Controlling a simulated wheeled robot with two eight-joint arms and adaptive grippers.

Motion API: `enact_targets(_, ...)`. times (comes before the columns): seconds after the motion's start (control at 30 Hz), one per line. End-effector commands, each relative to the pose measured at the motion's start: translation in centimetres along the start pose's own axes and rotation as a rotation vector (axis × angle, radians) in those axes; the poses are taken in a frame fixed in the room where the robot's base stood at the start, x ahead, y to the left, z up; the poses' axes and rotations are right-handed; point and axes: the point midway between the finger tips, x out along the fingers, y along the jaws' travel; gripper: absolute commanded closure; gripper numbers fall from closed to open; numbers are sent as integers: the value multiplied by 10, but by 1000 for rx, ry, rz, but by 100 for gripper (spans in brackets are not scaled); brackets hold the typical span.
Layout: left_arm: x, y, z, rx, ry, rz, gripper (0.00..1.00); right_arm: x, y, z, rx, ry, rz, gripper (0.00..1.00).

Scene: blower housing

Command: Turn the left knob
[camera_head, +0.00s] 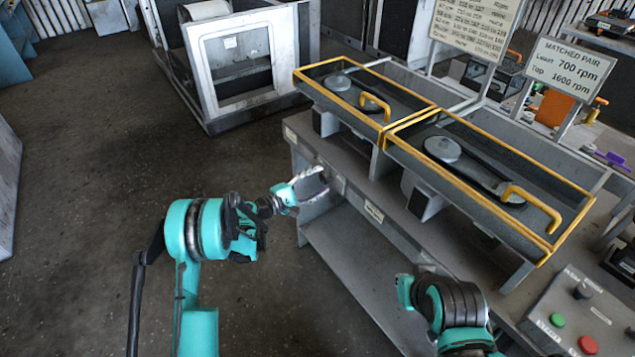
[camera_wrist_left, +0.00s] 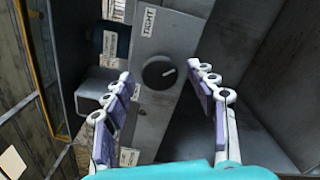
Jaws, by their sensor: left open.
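My left gripper (camera_head: 312,186) is at the front face of the grey workbench (camera_head: 385,215), its fingers apart and empty. In the left wrist view my left gripper (camera_wrist_left: 166,78) has one purple-padded finger on each side of the picture. A dark round knob (camera_wrist_left: 157,73) with a white pointer mark sits on a grey panel between and beyond the fingertips. The pointer slants up to the right. The fingers do not appear to touch the knob. In the head view I cannot make out the knob clearly near the gripper. My right gripper is not visible; only part of that arm shows.
A label reading TIGHT (camera_wrist_left: 149,20) is above the knob. Two yellow-framed blower housings (camera_head: 490,170) stand on the bench. A control box (camera_head: 575,315) with green and red buttons is at the lower right. A white-framed cabinet (camera_head: 235,65) stands behind. Floor at the left is clear.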

Motion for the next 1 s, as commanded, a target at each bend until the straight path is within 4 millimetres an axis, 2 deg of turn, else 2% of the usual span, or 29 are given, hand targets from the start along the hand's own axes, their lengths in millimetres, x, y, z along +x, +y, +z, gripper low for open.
enact_targets(0.17, -18, 1, -1, 0, 2, 1, 43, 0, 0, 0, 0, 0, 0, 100)
enact_targets(0.4, -70, 1, -1, 0, 4, 2, 43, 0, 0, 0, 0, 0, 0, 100)
enact_targets(0.6, -105, 0, -1, 0, 3, 1, 43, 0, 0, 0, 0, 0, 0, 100)
enact_targets(0.8, -119, 0, -1, 0, 1, 0, 43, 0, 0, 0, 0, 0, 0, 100)
enact_targets(1.0, -120, 0, 0, 0, 1, 0, 43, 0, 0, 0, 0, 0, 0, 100)
